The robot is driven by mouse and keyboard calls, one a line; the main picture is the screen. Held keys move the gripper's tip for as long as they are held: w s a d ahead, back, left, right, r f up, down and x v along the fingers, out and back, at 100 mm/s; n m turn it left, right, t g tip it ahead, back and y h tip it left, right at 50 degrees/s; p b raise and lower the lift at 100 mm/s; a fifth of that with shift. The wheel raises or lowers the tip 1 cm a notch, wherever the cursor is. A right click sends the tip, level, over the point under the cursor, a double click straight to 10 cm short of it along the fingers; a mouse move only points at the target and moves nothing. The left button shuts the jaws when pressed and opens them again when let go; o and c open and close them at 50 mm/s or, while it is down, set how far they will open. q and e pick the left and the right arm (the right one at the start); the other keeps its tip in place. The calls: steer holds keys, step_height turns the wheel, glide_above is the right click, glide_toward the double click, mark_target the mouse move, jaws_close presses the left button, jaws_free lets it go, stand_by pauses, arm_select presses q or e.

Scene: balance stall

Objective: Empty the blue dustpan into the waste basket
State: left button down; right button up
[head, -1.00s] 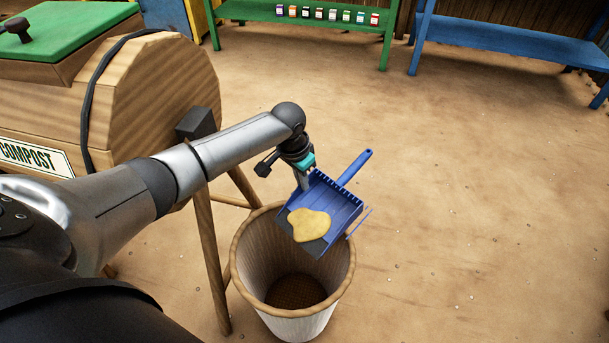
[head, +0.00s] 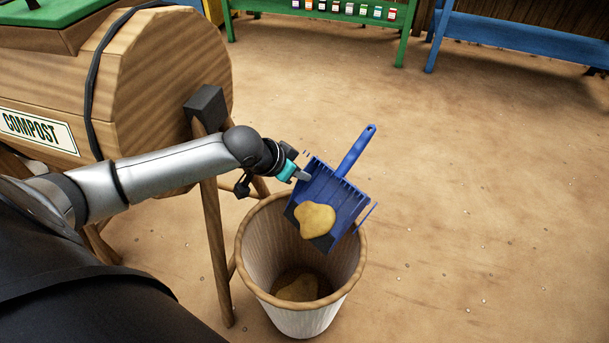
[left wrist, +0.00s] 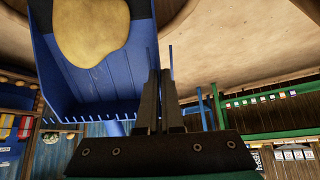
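The blue dustpan (head: 349,201) is over the waste basket (head: 243,250), tilted with its handle up and its front lip low. A tan heap (head: 316,219) lies on the pan near the lip. A duller tan patch (head: 298,288) shows on the basket's floor. My left gripper (head: 304,176) is shut on the pan's left side wall. In the left wrist view, its dark fingers (left wrist: 161,105) are close together against the wall of the pan (left wrist: 75,82), and the heap (left wrist: 92,28) shows inside the pan. My right gripper is in no view.
A wooden compost drum (head: 165,75) on legs stands left of the basket, close to my left arm. A green shelf (head: 330,14) with small packets and a blue bench (head: 510,35) stand at the back. The floor (head: 470,200) to the right is open.

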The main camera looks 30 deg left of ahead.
arm_select(q)
steer(key=shift+s+f, duration=0.1)
steer(key=shift+s, duration=0.15)
steer(key=shift+s+t, duration=0.2)
steer(key=shift+t, duration=0.1)
steer(key=shift+s+a+r+t+h, duration=0.1)
steer(key=shift+s+a+t+h, duration=0.1)
steer(key=shift+s+t, duration=0.35)
steer(key=shift+s+a+r+t+h, duration=0.1)
steer(key=shift+s+a+t+h, duration=0.1)
steer(key=shift+s+t, duration=0.4)
steer(key=shift+s+a+r+t+h, duration=0.1)
steer(key=shift+s+t+h, duration=0.1)
steer(key=shift+s+t, duration=0.35)
steer(key=p, duration=0.1)
steer(key=s+t+p, duration=0.1)
steer(key=p, duration=0.1)
steer(key=shift+a, duration=0.25)
steer(key=p, duration=0.4)
steer(key=shift+p, duration=0.4)
steer(key=shift+r, duration=0.1)
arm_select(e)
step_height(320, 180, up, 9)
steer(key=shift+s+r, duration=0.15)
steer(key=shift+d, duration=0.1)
